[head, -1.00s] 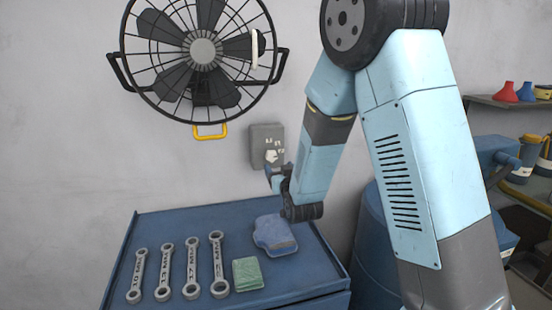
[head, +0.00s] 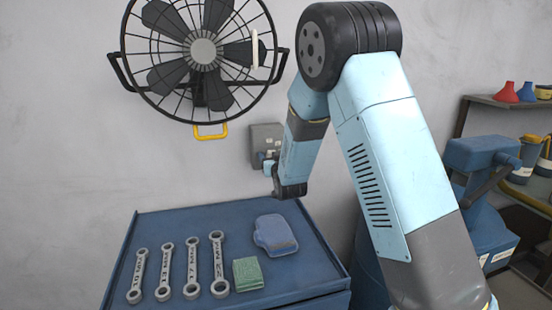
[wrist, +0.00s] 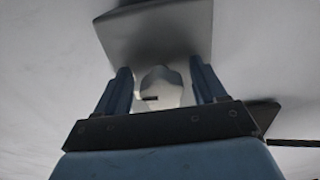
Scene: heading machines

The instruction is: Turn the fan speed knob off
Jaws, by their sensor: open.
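The grey control box (head: 259,134) is on the wall, below and right of the fan (head: 202,53). In the wrist view the box (wrist: 155,38) is ahead, and the pale fan speed knob (wrist: 170,83) shows between my fingers. A short dark mark is on the knob's left side. My gripper (wrist: 162,85) is open, with one blue finger on each side of the knob and a gap visible on both sides. In the head view my gripper (head: 269,165) is at the lower front of the box and mostly hides the knob.
A yellow handle (head: 210,132) hangs under the fan. Shelves and blue equipment stand at right.

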